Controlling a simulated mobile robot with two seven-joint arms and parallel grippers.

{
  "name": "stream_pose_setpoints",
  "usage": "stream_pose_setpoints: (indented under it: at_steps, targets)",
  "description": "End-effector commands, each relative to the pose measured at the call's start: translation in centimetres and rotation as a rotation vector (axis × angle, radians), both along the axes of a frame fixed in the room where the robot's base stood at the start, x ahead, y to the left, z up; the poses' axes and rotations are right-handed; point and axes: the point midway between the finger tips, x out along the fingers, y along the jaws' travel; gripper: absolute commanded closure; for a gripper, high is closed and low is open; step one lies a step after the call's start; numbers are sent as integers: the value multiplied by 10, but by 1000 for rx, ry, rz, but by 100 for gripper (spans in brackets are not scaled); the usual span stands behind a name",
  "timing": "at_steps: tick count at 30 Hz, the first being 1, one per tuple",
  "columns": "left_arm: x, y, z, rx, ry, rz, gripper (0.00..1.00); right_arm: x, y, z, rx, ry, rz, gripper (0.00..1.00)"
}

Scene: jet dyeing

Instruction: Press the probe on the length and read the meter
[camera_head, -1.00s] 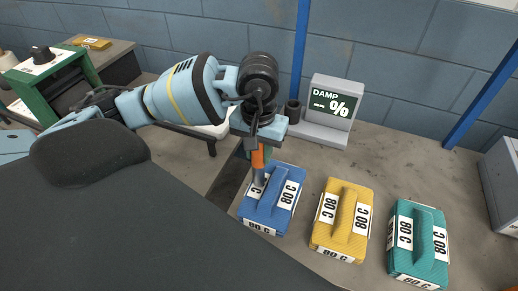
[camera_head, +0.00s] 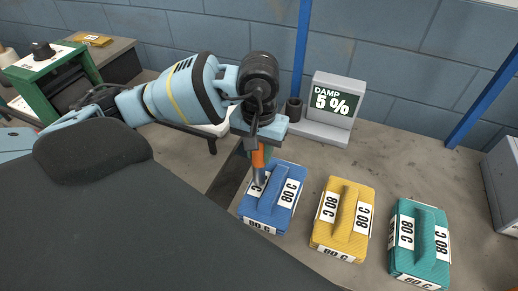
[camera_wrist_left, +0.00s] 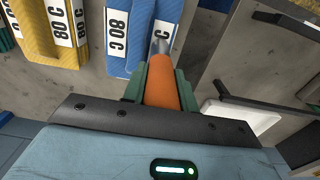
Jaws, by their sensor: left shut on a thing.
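My left gripper (camera_head: 259,150) is shut on the probe, which has an orange handle (camera_head: 258,157) and a grey metal tip (camera_head: 258,176). The gripper points down over the blue length (camera_head: 268,205), and the tip meets its top near the left label. In the left wrist view the orange probe (camera_wrist_left: 168,85) sits between the green fingers, its metal tip (camera_wrist_left: 160,45) against the blue length (camera_wrist_left: 120,65). The meter (camera_head: 327,110) stands behind, its screen reading "DAMP 5 %". My right gripper is not in view.
A yellow length (camera_head: 342,225) and a teal length (camera_head: 418,245) lie to the right, all labelled "80 C". A dark cup (camera_head: 293,109) is beside the meter. A grey box (camera_head: 505,180) stands at the far right. A white tray (camera_wrist_left: 240,115) shows in the wrist view.

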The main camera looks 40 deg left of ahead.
Motion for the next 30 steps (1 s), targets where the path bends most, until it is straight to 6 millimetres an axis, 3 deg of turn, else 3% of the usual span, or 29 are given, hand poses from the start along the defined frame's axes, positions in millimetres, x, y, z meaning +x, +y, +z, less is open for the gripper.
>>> stream_pose_setpoints:
  at_steps: [15, 30]
  targets:
    - [-1, -1, -4, 1, 9, -1, 94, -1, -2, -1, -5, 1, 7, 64]
    - [0, 0, 33, 0, 0, 0, 94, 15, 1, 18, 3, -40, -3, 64]
